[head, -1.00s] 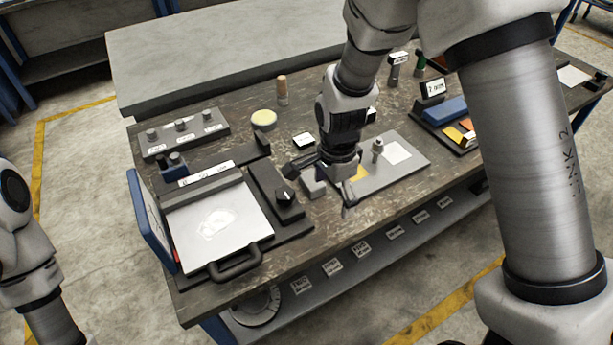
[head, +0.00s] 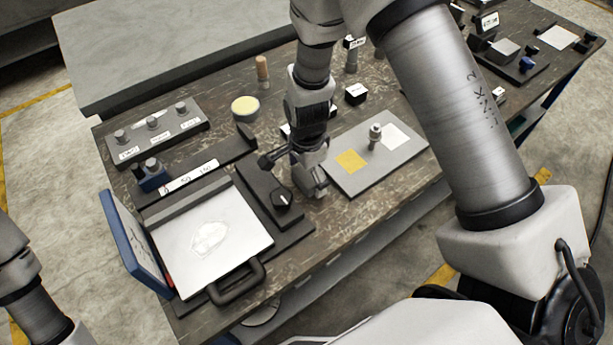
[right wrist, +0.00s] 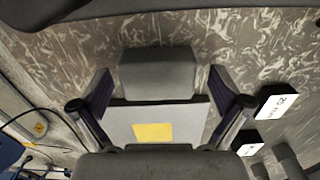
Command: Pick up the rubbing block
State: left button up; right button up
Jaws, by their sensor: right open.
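The rubbing block appears to be the plain grey block (right wrist: 157,74) on the worktop in the right wrist view. My right gripper (right wrist: 159,80) is open, with one finger on each side of the block and gaps showing between. In the head view my right gripper (head: 308,183) points down at the worktop, between the black dial box (head: 281,199) and the grey plate (head: 375,158). There the gripper largely hides the block. My left gripper is out of view; only part of the left arm shows at the left edge.
The grey plate carries a yellow square (head: 350,161), a white square (head: 395,135) and a small metal post (head: 375,137). A white-topped press with a handle (head: 237,281) stands at left. A round yellow pad (head: 245,108) and a wooden peg (head: 262,70) stand behind.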

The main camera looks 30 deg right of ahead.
jog(key=shift+s+r, duration=0.1)
jog(key=c, duration=0.5)
jog(key=shift+s, duration=0.1)
jog(key=c, duration=0.8)
jog(key=shift+r, duration=0.1)
